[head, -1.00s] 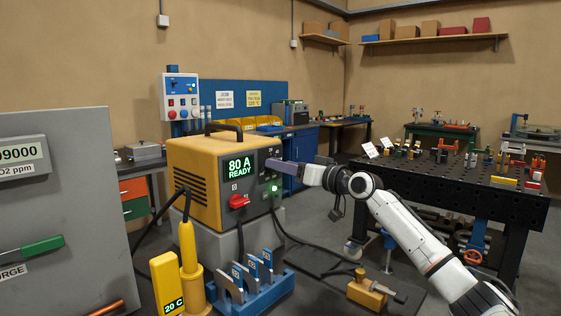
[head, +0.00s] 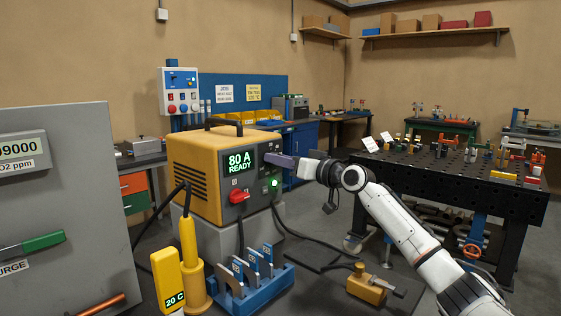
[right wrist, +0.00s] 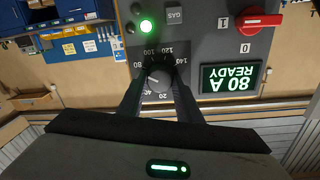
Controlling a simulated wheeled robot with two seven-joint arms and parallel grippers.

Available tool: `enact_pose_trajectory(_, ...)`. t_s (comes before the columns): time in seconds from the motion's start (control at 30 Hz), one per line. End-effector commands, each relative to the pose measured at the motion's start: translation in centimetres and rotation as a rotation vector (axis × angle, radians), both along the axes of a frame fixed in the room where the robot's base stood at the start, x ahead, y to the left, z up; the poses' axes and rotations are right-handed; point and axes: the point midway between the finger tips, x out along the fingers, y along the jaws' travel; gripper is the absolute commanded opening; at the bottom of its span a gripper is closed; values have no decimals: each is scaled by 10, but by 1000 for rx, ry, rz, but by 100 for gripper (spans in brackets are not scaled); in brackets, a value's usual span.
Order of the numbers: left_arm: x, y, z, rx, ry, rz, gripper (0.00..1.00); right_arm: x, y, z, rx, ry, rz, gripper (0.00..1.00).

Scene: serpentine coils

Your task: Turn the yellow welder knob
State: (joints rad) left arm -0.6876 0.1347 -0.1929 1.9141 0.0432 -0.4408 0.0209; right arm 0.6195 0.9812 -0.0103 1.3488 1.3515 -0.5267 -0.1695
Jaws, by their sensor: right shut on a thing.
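The yellow welder (head: 205,170) stands left of centre in the head view. Its dark front panel has a screen (head: 242,165) reading "80 A READY", a red switch (head: 238,197) and a lit green lamp (head: 274,184). My right gripper (head: 268,157) reaches the upper right of this panel. In the right wrist view its two dark fingers (right wrist: 159,82) are shut on the dark round knob (right wrist: 159,78), which has a number dial around it. The gripper hides the knob in the head view. My left gripper is not in view.
A blue rack (head: 255,288) with several metal plates and a yellow "20 C" device (head: 168,282) stand in front of the welder. A grey cabinet (head: 70,200) is at left. A black perforated table (head: 470,175) with several parts stands at right.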

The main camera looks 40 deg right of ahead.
Motion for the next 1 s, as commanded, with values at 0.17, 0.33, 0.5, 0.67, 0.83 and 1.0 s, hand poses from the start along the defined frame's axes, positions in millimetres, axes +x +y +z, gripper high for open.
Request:
enact_pose_trajectory(0.17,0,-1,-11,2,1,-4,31,0,0,-2,-63,-6,0,9)
enact_pose_trajectory(0.33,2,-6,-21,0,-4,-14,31,0,1,-4,-177,-18,-1,9)
enact_pose_trajectory(0.5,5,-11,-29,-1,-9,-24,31,-1,1,-4,-325,-30,-1,9)
enact_pose_trajectory(0.67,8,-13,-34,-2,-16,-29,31,0,2,-3,-469,-43,-2,9)
enact_pose_trajectory(0.83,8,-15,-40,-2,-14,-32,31,-1,2,-3,-608,-53,-2,9)
enact_pose_trajectory(1.0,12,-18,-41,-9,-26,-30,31,0,3,-3,-718,-63,-1,9)
